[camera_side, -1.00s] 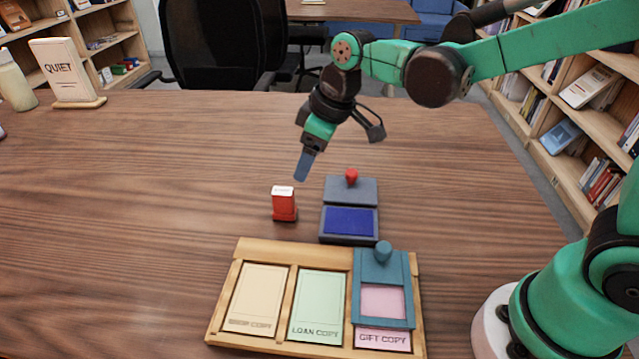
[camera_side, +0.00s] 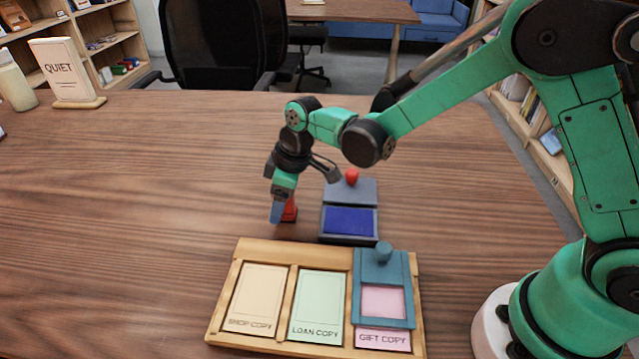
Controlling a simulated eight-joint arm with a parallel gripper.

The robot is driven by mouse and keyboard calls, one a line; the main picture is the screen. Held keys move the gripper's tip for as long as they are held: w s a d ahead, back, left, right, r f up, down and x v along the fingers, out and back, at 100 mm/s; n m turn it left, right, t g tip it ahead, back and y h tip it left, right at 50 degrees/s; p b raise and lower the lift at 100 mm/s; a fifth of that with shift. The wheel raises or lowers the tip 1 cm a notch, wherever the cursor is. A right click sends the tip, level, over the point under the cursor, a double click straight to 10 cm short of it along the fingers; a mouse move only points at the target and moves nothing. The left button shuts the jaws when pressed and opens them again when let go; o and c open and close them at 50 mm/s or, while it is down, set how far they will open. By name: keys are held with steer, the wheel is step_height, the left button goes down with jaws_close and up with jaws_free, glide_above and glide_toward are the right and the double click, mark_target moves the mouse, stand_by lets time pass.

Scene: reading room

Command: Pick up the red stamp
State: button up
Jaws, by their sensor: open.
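The red stamp (camera_side: 290,211) stands on the wooden table, left of the ink pad. My gripper (camera_side: 278,213) is lowered right at the stamp and its finger hides most of it. Only a red strip shows to the right of the finger. The jaws are open, and the far finger cannot be made out clearly. I cannot tell whether a finger touches the stamp.
The blue ink pad (camera_side: 348,221) with a red-knobbed grey lid (camera_side: 362,192) lies close to the right. A wooden tray (camera_side: 283,249) with three cards is in front, a teal frame (camera_side: 383,262) on its right card.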

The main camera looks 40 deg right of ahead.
jaws_close()
steer(key=shift+r, duration=0.15)
step_height(320, 180, up, 20)
stand_by(0.6)
